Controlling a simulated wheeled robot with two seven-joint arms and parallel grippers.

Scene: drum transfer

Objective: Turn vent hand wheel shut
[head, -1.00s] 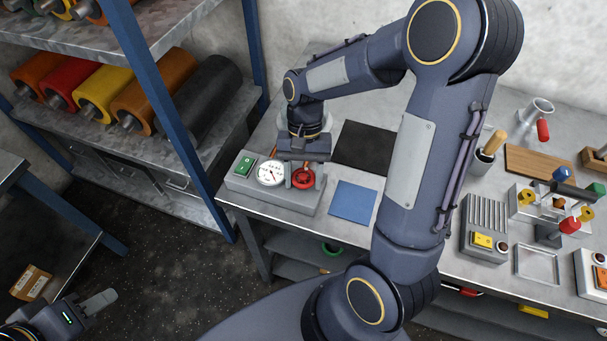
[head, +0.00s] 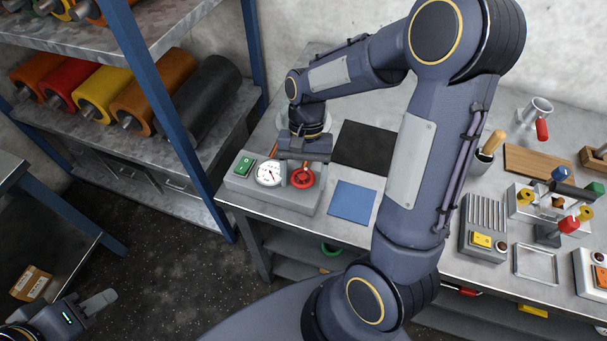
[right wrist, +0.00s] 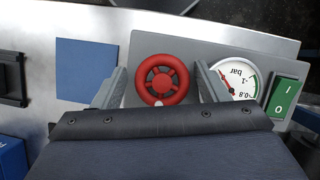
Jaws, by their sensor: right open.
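The red vent hand wheel (right wrist: 162,59) sits on a grey panel box (head: 265,200), beside a white round gauge (head: 268,173). The wheel also shows in the head view (head: 303,181). My right gripper (right wrist: 160,68) is open, with one finger on each side of the wheel. In the right wrist view, a gap shows between each finger and the rim. In the head view, the hand partly covers the wheel's far side. My left gripper (head: 98,302) is at the bottom left, away from the bench; its jaw opening cannot be made out.
A green switch (head: 243,166) is on the same box, left of the gauge. A blue mat (head: 352,203) and a black mat (head: 364,147) lie to the right. A blue-framed shelf with rollers stands left of the bench. Fixtures and tools fill the bench's right side.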

